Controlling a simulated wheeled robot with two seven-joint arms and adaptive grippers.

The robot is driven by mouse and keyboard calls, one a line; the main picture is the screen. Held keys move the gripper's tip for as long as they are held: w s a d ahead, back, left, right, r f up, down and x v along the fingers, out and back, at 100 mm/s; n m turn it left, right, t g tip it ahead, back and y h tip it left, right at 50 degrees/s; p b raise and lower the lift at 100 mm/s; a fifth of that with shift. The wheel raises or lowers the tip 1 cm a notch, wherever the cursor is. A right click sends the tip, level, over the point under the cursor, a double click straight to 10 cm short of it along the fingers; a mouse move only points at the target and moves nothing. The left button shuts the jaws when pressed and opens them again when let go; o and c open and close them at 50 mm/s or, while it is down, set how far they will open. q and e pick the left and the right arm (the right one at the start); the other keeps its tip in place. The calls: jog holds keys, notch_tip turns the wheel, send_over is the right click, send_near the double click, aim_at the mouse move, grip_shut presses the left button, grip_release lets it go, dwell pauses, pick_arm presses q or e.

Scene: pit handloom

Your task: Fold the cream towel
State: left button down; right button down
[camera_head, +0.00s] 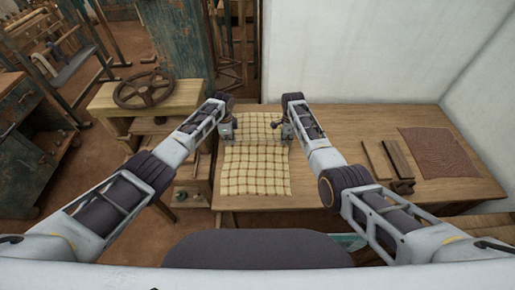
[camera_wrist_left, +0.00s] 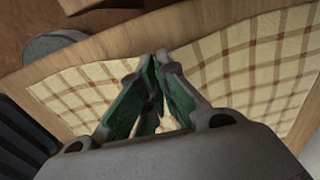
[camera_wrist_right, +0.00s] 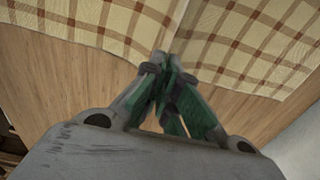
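The cream towel (camera_head: 257,172), checked with brown lines, lies on the wooden table with a crease or raised line across its middle. My left gripper (camera_head: 228,139) is at the towel's left edge, and my right gripper (camera_head: 286,138) is at its right edge. In the left wrist view my fingertips (camera_wrist_left: 156,57) are together, with towel (camera_wrist_left: 255,65) on both sides. In the right wrist view my fingertips (camera_wrist_right: 164,60) meet at a notch in the edge of the towel (camera_wrist_right: 245,40). Both grippers look shut on the towel's edges; the pinched cloth is mostly hidden.
The table (camera_head: 350,120) is clear between the towel and two dark wooden bars (camera_head: 388,160). A reddish-brown cloth (camera_head: 438,152) lies at the right. A handwheel (camera_head: 143,88) stands on a wooden stand at the left. White walls (camera_head: 370,50) rise behind the table.

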pick_arm(q)
jog(key=shift+r, duration=0.15)
pick_arm(e)
jog(key=shift+r, duration=0.15)
dwell(0.4)
